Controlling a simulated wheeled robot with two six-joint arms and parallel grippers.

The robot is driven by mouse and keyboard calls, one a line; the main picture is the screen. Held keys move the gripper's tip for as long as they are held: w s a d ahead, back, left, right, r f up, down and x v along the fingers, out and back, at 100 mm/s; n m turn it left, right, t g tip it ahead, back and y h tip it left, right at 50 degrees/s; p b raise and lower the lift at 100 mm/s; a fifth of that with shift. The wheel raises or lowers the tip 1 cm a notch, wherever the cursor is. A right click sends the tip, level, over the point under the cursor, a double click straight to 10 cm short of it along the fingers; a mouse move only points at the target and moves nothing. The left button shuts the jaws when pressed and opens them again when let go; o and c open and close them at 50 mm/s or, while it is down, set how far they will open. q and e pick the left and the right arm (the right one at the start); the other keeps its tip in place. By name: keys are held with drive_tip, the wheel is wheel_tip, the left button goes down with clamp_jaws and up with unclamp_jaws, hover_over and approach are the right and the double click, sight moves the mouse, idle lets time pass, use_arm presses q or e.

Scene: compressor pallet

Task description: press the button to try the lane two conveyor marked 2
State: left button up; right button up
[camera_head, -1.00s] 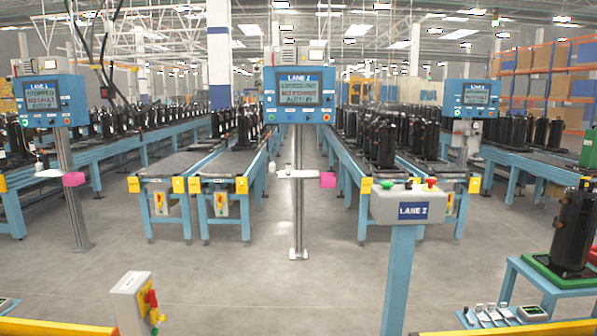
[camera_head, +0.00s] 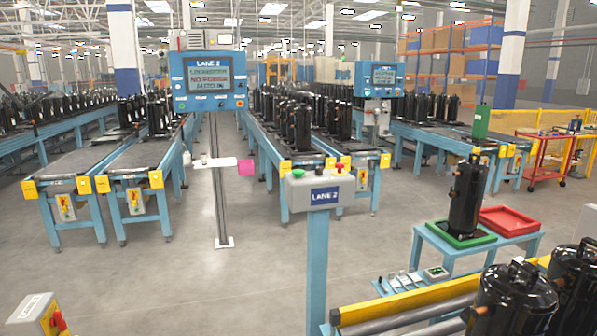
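A grey control box (camera_head: 291,196) with a blue "LANE 2" label (camera_head: 325,196) stands on a blue post (camera_head: 317,255) just right of the middle. On its top are a green button (camera_head: 298,173) at the left and a red button (camera_head: 339,168) at the right. A blue display panel (camera_head: 207,101) headed "LANE 2", with small round buttons along its lower edge, stands on a grey pole behind and to the left. The lane conveyors (camera_head: 285,137) carry black compressors behind the box. Neither of my grippers is in view.
A blue stand (camera_head: 440,240) at the right holds a black compressor (camera_head: 467,197) in a green tray and an empty red tray (camera_head: 508,221). Yellow rails (camera_head: 400,302) and compressors fill the lower right. Grey floor (camera_head: 190,285) is clear before the box.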

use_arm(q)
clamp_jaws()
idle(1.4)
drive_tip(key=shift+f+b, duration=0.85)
